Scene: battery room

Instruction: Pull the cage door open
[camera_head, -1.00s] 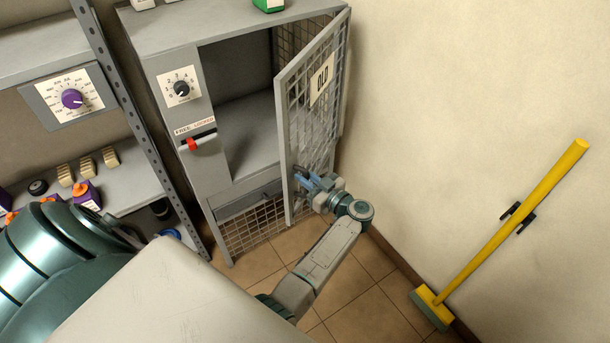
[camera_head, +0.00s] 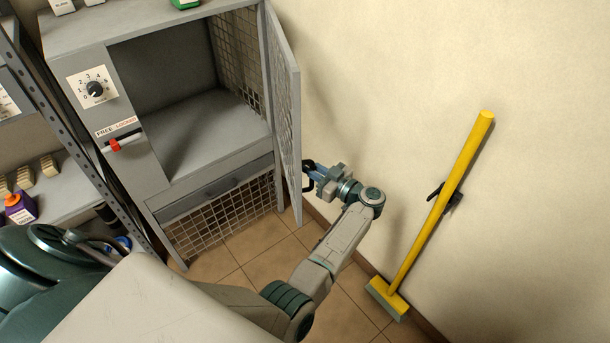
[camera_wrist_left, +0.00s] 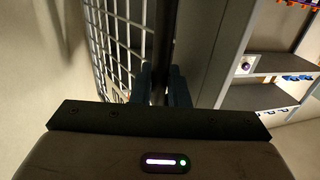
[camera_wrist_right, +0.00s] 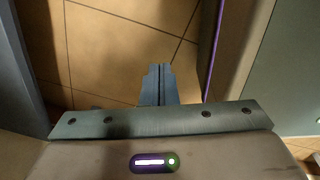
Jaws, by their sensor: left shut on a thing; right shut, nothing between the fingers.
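The grey cage door (camera_head: 284,110) stands swung wide open at the right of the cabinet (camera_head: 155,175), seen nearly edge-on, so the cage interior is exposed. Its mesh also shows in the left wrist view (camera_wrist_left: 120,35). My left gripper (camera_head: 309,177) is shut on the dark door handle (camera_head: 306,186), on the outer side of the door. In the left wrist view its fingers (camera_wrist_left: 160,85) close around the dark handle bar. My right gripper (camera_wrist_right: 156,80) is shut and empty above the tiled floor in the right wrist view; its fingers are not seen in the head view.
A latch with a red knob (camera_head: 115,145) and a numbered dial (camera_head: 95,89) are on the cabinet front. A shelf rack (camera_head: 75,140) stands at left. A yellow broom (camera_head: 440,210) leans on the right wall. Floor (camera_head: 235,260) before the cabinet is clear.

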